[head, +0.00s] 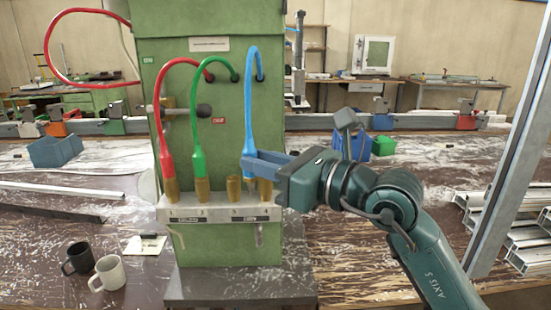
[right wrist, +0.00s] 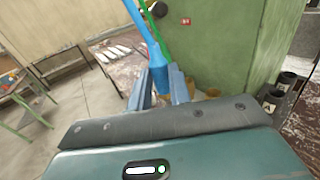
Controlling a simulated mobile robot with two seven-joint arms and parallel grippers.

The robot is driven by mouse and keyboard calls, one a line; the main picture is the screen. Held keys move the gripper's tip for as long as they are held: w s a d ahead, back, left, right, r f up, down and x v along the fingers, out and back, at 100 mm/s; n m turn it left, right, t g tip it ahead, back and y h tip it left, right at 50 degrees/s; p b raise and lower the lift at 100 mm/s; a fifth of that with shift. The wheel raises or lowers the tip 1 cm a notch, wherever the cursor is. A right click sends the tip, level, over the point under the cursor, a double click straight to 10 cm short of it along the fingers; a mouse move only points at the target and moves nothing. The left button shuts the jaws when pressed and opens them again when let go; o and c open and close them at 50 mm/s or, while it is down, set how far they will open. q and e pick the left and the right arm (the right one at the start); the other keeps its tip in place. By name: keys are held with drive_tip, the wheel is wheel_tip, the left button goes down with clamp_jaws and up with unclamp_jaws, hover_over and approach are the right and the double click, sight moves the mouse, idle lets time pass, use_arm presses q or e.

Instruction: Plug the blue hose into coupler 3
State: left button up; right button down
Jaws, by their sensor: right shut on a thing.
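My right gripper (head: 246,160) is shut on the blue hose (head: 249,100) near its lower end. The hose loops down from the green cabinet and hangs about upright. Its tip appears between the two right-hand brass couplers, behind the grey rail's front edge; whether it touches anything is unclear. The bare coupler left of the tip (head: 233,188) seems to be coupler 3; another bare coupler (head: 265,190) is to its right. In the right wrist view the blue hose (right wrist: 155,55) runs between my fingers (right wrist: 160,88). My left gripper is not in view.
The red hose (head: 166,150) and green hose (head: 198,150) stand in the two left couplers on the rail (head: 185,211). A black mug (head: 78,258) and a white mug (head: 108,274) are at the front left. Metal profiles (head: 505,225) lie at the right, beyond my arm.

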drive_tip(key=shift+s+a+r+p, duration=0.1)
drive_tip(key=shift+a+p, duration=0.3)
drive_tip(key=shift+a, duration=1.5)
drive_tip(key=w+b, duration=0.1)
drive_tip(key=w, duration=0.7)
drive_tip(key=shift+a+b, duration=0.15)
drive_tip(key=shift+b, duration=0.15)
idle(0.8)
drive_tip(key=shift+f, duration=0.35)
idle(0.7)
drive_tip(key=shift+f+b, duration=0.95)
drive_tip(key=shift+f, duration=0.15)
idle(2.0)
